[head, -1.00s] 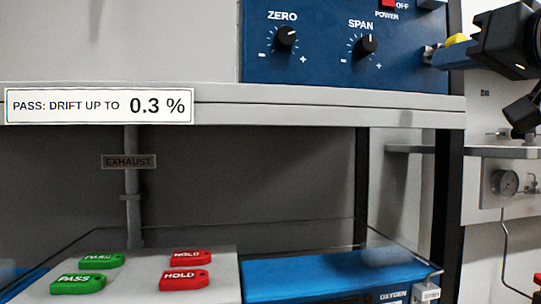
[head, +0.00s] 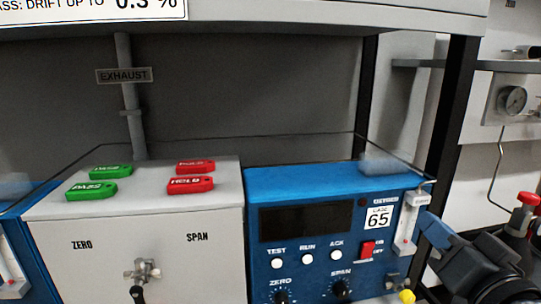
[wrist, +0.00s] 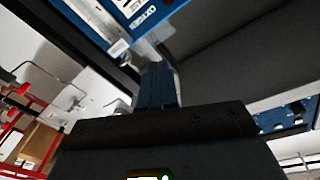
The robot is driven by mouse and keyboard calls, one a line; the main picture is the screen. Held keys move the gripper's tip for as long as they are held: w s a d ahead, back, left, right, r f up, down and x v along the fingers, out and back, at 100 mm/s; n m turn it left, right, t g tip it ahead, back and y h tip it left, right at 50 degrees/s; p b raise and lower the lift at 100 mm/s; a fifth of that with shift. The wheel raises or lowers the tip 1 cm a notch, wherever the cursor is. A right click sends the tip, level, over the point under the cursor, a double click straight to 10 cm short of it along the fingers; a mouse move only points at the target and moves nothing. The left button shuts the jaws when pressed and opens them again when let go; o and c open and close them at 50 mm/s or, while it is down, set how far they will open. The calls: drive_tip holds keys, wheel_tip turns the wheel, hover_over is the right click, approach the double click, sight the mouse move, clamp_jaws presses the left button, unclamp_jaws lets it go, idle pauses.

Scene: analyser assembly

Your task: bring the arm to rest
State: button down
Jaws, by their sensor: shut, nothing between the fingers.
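My gripper (head: 432,229) is at the lower right of the head view, just right of the blue oxygen analyser (head: 290,186). Its dark fingers are shut and hold nothing. In the wrist view the closed fingers (wrist: 158,86) point up toward the blue analyser (wrist: 118,8). I cannot tell whether the fingertips touch the flow meter (head: 407,222) at the analyser's right end. My dark wrist and arm links fill the lower right corner of the head view.
Green PASS tags (head: 92,190) and red HOLD tags (head: 190,186) lie on the grey ZERO/SPAN box (head: 140,225). A shelf (head: 300,18) runs above. A black post (head: 452,120) stands right of the analyser. A gauge (head: 514,99) and red-topped fitting (head: 528,199) are farther right.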

drive_tip(key=s+a+f+g+h, duration=0.2)
drive_tip(key=s+f, duration=1.3)
drive_tip(key=s, duration=0.3)
drive_tip(key=s+f+n+g+y, duration=0.1)
drive_tip(key=s+n, duration=0.3)
drive_tip(key=s, duration=1.5)
drive_tip(key=shift+s+a+f+n+g, duration=0.15)
drive_tip(key=shift+s+a+n+g, duration=0.15)
drive_tip(key=shift+a+n, duration=0.1)
